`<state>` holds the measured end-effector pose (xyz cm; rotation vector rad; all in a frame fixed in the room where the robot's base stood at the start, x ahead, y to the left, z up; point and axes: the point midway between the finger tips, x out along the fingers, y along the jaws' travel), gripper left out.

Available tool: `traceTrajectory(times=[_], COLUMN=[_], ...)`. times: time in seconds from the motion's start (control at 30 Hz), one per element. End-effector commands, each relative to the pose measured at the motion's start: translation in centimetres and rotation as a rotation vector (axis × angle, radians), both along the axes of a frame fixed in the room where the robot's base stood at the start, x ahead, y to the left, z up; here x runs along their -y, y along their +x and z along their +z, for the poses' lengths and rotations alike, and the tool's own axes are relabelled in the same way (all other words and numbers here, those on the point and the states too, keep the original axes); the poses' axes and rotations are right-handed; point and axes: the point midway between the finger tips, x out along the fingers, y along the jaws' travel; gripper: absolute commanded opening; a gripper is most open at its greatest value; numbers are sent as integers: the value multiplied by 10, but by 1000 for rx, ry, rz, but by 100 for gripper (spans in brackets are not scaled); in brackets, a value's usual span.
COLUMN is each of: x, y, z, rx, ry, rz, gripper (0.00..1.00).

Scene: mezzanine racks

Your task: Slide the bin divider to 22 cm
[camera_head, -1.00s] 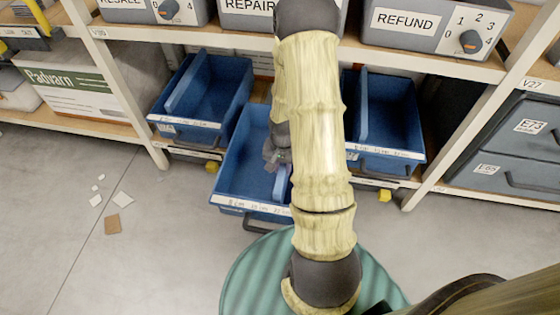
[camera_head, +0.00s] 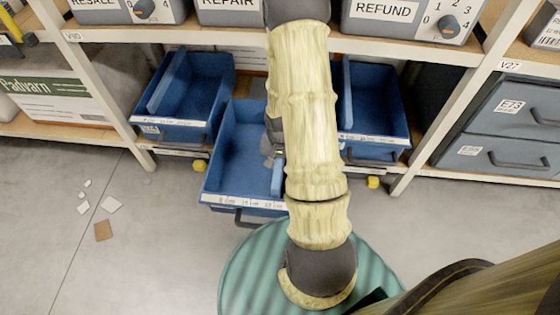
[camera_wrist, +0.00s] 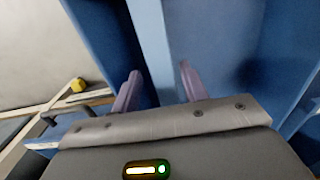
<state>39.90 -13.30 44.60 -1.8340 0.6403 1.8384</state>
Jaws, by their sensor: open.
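The middle blue bin (camera_head: 222,160) stands pulled out from the low shelf, with a marked scale strip (camera_head: 235,203) along its front edge. Its light blue divider (camera_head: 277,178) shows near the bin's right side, partly hidden by my arm. My gripper (camera_head: 267,152) is low in this bin and mostly hidden behind my arm. In the wrist view, my gripper (camera_wrist: 160,73) is open, with one purple finger on each side of the divider (camera_wrist: 150,35). I cannot tell whether either finger touches it. The scale figures are too small to read surely.
Blue bins stand at left (camera_head: 205,85) and right (camera_head: 378,105), each with a divider. Grey boxes, including one marked REFUND (camera_head: 400,12), sit on the shelf above. Grey drawers (camera_head: 500,125) are at right. Paper scraps (camera_head: 103,230) lie on open floor at left.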

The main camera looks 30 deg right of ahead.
Motion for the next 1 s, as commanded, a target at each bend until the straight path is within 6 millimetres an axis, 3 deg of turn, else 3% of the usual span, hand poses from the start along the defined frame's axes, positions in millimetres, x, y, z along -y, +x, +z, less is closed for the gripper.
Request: traceTrajectory(times=[0.27,1.0], x=[0,0], y=[1,1], z=[25,165], rx=[4,2], ry=[0,-1], rz=[0,-2], gripper=[44,44])
